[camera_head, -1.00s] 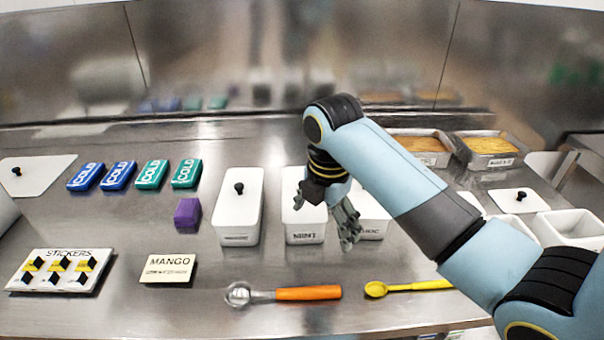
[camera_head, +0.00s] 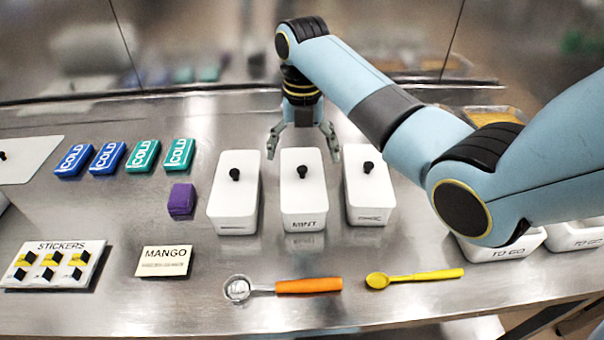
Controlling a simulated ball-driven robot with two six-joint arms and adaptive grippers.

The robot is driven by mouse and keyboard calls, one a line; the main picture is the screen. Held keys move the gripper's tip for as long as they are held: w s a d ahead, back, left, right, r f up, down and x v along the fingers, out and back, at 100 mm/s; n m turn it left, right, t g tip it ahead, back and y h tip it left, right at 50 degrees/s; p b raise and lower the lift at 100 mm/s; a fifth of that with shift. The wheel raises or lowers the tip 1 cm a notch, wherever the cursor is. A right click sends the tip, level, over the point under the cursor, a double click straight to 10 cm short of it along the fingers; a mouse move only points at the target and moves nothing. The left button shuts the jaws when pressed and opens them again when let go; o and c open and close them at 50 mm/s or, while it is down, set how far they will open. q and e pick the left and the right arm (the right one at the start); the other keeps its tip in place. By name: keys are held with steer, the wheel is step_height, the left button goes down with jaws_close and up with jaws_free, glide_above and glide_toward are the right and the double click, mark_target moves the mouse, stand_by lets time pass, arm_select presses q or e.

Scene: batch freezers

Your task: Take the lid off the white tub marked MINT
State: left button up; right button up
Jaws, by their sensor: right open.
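The white tub marked MINT (camera_head: 304,221) stands in the middle of a row of three lidded white tubs. Its flat white lid (camera_head: 303,195) is on, with a black knob (camera_head: 302,172) on top. My right gripper (camera_head: 304,155) is open and empty, pointing down above the far end of the MINT lid. Its two fingers are spread to either side of the tub's far end, behind the knob in the picture. Whether the fingers touch anything cannot be told. My left gripper is not in view.
Closely flanking lidded tubs stand left (camera_head: 234,190) and right (camera_head: 369,190). A purple block (camera_head: 181,201) and several COLD packs (camera_head: 141,157) lie left. A scoop with an orange handle (camera_head: 308,286) and a yellow spoon (camera_head: 415,277) lie in front. TO GO tubs (camera_head: 500,247) stand right.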

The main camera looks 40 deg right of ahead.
mark_target(303, 169)
steer(key=shift+w+d+f+p, duration=0.1)
steer(key=shift+w+f+p, duration=0.1)
steer(key=shift+f, duration=1.25)
steer(key=shift+w+d+f+p, duration=0.1)
steer(key=shift+f+p, duration=0.1)
steer(key=shift+f, duration=1.25)
steer(key=shift+s, duration=0.15)
jaws_close()
